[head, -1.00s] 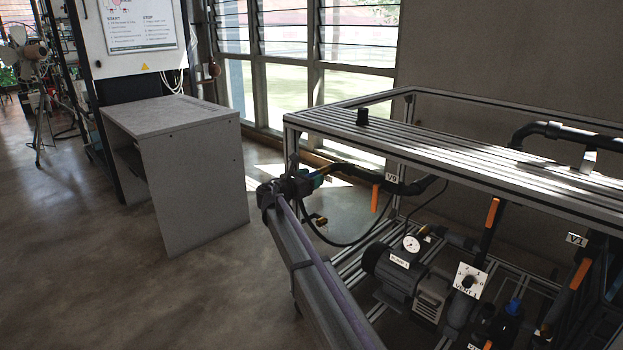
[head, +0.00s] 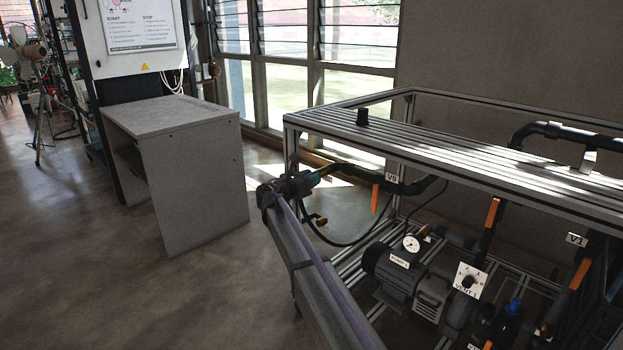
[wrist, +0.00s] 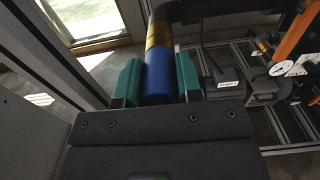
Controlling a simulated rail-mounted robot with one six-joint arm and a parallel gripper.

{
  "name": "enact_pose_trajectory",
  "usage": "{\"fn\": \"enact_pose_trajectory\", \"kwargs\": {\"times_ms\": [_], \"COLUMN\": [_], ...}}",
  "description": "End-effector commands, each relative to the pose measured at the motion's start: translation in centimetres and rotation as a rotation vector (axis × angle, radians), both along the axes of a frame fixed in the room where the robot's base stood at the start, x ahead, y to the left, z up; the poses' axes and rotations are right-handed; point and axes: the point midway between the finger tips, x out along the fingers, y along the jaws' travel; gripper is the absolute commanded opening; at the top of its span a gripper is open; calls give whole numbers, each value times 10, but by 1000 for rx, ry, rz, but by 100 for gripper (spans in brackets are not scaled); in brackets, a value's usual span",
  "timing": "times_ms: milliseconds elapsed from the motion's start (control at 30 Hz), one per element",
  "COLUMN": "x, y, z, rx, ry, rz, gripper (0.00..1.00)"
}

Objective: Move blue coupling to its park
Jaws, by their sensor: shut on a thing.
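The blue coupling (wrist: 158,75) is a smooth blue cylinder between the two teal fingers of my gripper (wrist: 157,82) in the wrist view. My gripper is shut on it. Beyond its far end is a brass-coloured section (wrist: 158,38) in line with it, leading to a black pipe (wrist: 215,10). I cannot tell whether coupling and brass touch or are joined. In the head view my gripper (head: 312,180) is at the near left corner of the pipe frame, beside the brass end (head: 328,169) of the pipe labelled V9 (head: 391,177). The coupling is mostly hidden there.
The aluminium frame (head: 292,137) holds a pump (head: 396,272), gauge (head: 411,243), orange-handled valves and a slatted top. A smaller brass fitting (head: 318,219) shows below my gripper. A grey bench (head: 195,190) stands left; the floor between is clear.

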Motion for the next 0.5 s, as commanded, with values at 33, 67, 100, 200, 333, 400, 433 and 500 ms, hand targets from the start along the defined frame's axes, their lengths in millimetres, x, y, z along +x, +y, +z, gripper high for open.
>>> {"fn": "enact_pose_trajectory", "kwargs": {"times_ms": [33,67,100,200,333,400,433,500], "x": [0,0,0,0,-1,-2,-3,-5], "y": [0,0,0,0,0,2,2,4], "z": [0,0,0,0,0,0,0,0], "rx": [0,0,0,0,0,0,0,0], "ry": [0,0,0,0,0,0,0,0], "rz": [0,0,0,0,0,0,0,0], "gripper": [0,0,0,0,0,0,0,0]}}
